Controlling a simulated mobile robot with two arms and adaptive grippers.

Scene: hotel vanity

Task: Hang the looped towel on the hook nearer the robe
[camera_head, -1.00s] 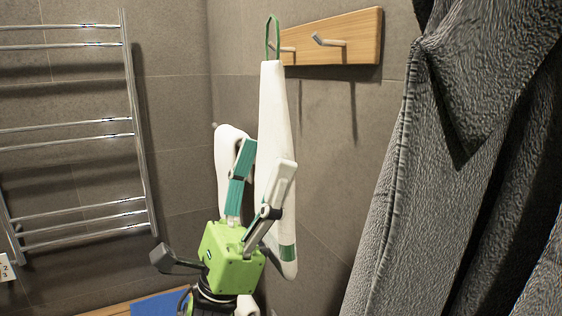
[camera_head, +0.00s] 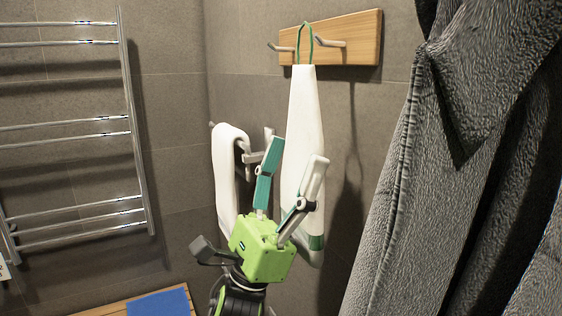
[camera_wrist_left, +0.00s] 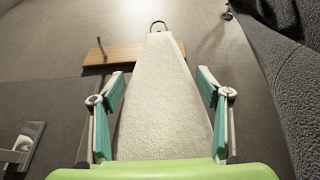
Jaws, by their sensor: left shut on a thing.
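My left gripper (camera_head: 290,175) is shut on the white looped towel (camera_head: 303,120), which stands upright above and between the fingers. The towel also fills the middle of the left wrist view (camera_wrist_left: 165,95). Its green loop (camera_head: 299,44) stands in front of the wooden hook board (camera_head: 362,30). The loop overlaps the tip of the hook nearer the robe (camera_head: 333,43); I cannot tell whether it is around it or only in front. The other hook (camera_head: 280,47) is bare, to the left. The grey robe (camera_head: 400,190) hangs at the right. My right gripper is not in view.
A second white towel (camera_head: 226,175) hangs on a wall bar behind my left gripper. A chrome towel rack (camera_head: 135,120) stands at the left. A blue mat (camera_head: 160,304) lies on a wooden surface below. Bare wall lies between board and robe.

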